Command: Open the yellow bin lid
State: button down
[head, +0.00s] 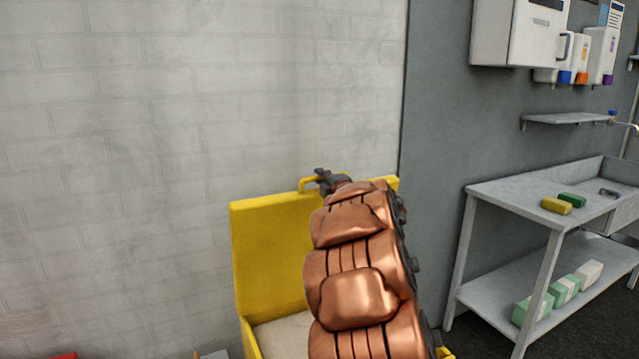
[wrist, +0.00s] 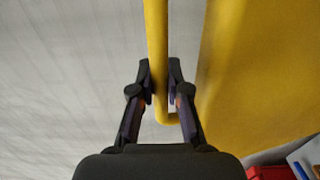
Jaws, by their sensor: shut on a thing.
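The yellow bin (head: 247,340) stands against the white brick wall in the head view. Its lid (head: 265,255) is raised upright, and pale contents show inside the bin. The lid also shows in the wrist view (wrist: 245,80). A yellow bar handle (head: 308,182) sits at the lid's top edge. My gripper (head: 325,180) is at that handle. In the wrist view my gripper (wrist: 158,85) has a finger on each side of the handle (wrist: 157,45) and is shut on it. My copper-coloured arm hides the right part of the lid and bin.
A grey steel table (head: 505,197) with a yellow sponge (head: 556,205) and a green sponge (head: 572,199) stands at right. A shelf (head: 565,118) and dispensers hang above it. A red item (head: 63,356) shows at bottom left.

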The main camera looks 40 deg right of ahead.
jog(key=shift+s+f, duration=0.1)
jog(key=c, duration=1.1)
grip_release()
jog(key=shift+c, duration=0.2)
jog(key=v, duration=1.2)
